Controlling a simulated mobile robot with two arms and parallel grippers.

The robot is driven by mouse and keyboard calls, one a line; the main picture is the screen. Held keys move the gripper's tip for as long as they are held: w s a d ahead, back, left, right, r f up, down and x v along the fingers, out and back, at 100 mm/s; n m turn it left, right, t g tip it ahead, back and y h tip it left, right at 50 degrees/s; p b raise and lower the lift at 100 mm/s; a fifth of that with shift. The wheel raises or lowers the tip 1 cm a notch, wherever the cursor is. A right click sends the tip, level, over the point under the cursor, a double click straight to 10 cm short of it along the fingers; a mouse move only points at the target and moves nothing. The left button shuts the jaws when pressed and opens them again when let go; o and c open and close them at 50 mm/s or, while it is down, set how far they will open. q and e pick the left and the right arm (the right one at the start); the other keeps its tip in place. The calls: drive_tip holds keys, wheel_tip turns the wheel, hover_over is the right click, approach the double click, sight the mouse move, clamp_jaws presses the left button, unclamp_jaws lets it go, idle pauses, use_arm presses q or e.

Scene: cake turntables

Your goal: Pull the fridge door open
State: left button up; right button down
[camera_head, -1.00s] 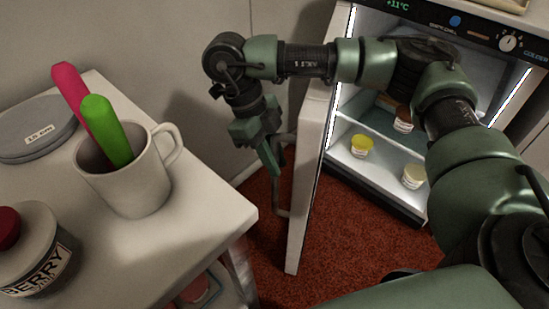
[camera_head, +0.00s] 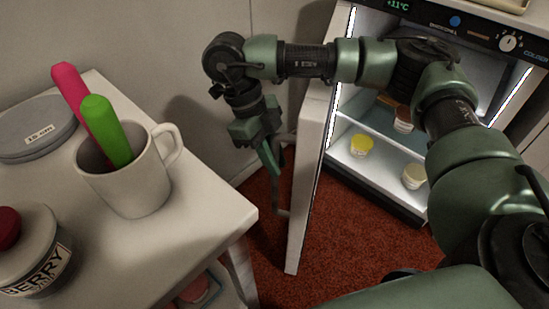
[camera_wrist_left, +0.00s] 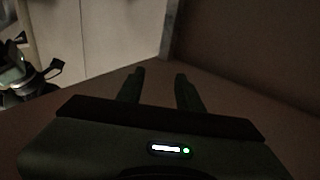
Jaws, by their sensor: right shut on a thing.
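The fridge door (camera_head: 305,190) stands swung open, seen nearly edge-on in the head view. Its grey bar handle (camera_head: 283,212) is on the door's left face, partly hidden by my gripper. My right gripper (camera_head: 274,165) points down and is shut on the handle, with my right arm reaching over the top of the door. The fridge (camera_head: 400,204) is lit inside. My left gripper (camera_wrist_left: 160,88) shows only in the left wrist view; its two fingers are apart with nothing seen between them.
Inside the fridge are a yellow-topped tub (camera_head: 361,146) and a pale tub (camera_head: 414,177). A table (camera_head: 215,215) left of the door bears a mug (camera_head: 135,185), a grey round lid (camera_head: 35,130) and a berry jar (camera_head: 35,250). Red carpet (camera_head: 262,200) lies between table and door.

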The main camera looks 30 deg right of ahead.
idle(0.3)
